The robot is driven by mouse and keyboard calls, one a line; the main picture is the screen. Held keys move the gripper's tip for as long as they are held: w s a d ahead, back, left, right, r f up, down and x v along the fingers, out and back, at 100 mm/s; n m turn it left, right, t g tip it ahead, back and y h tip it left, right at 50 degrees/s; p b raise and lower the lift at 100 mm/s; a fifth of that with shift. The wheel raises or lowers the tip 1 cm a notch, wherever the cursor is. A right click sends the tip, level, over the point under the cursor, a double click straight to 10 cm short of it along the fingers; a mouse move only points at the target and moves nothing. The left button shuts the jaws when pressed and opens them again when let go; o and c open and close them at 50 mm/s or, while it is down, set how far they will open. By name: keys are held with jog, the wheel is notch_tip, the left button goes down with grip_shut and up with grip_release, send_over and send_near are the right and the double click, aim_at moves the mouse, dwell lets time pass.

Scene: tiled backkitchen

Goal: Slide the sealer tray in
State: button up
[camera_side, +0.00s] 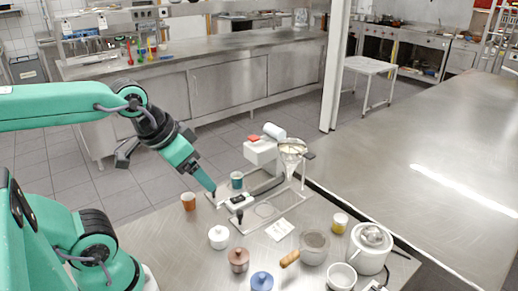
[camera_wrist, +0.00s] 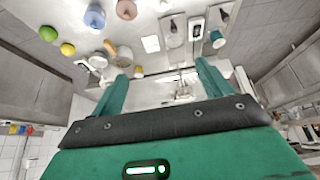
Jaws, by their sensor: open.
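A cup sealer stands on the steel table in the side view, with a pale body (camera_side: 262,152) and an orange-red piece on top. A flat pale plate with a round ring (camera_side: 264,210), which looks like the sealer tray, lies low at its front. I cannot tell how far it sits in the sealer. My gripper (camera_side: 211,189) is open and empty, to the left of the sealer and apart from it, near a teal cup (camera_side: 236,180). In the wrist view my gripper's two green fingers (camera_wrist: 165,84) are spread apart.
A small white box with a dark face (camera_side: 238,202) stands left of the plate. An orange-brown cup (camera_side: 188,202) stands left. In front are lidded jars (camera_side: 218,237), a paper card (camera_side: 279,230), a pan (camera_side: 314,246) and a white pot (camera_side: 368,254). A funnel (camera_side: 292,148) adjoins the sealer.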

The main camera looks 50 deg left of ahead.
jog(key=shift+c, duration=0.2)
dwell(0.3)
jog(key=shift+w, duration=0.1)
jog(key=c, duration=0.7)
jog(key=shift+w+a, duration=0.3)
jog(key=shift+w, duration=0.1)
jog(key=shift+c, duration=0.4)
jog(key=w+a+f+n+g, duration=0.1)
jog(key=w+a+f+n, duration=0.2)
jog(key=w+a+f, duration=0.1)
jog(key=w+a+f+n+g, duration=0.2)
jog(key=w+a+f+n, duration=0.1)
jog(key=a, duration=0.4)
jog(key=w+a+f+n+g, duration=0.2)
jog(key=w+a+f, duration=0.3)
jog(key=a, duration=0.1)
jog(key=shift+f+n, duration=0.3)
jog(key=shift+n, duration=0.1)
jog(key=shift+a+f+g, duration=0.3)
jog(key=shift+a+f, duration=0.1)
jog(key=shift+a, duration=0.1)
jog(key=shift+f, duration=0.1)
jog(key=shift+f, duration=3.85)
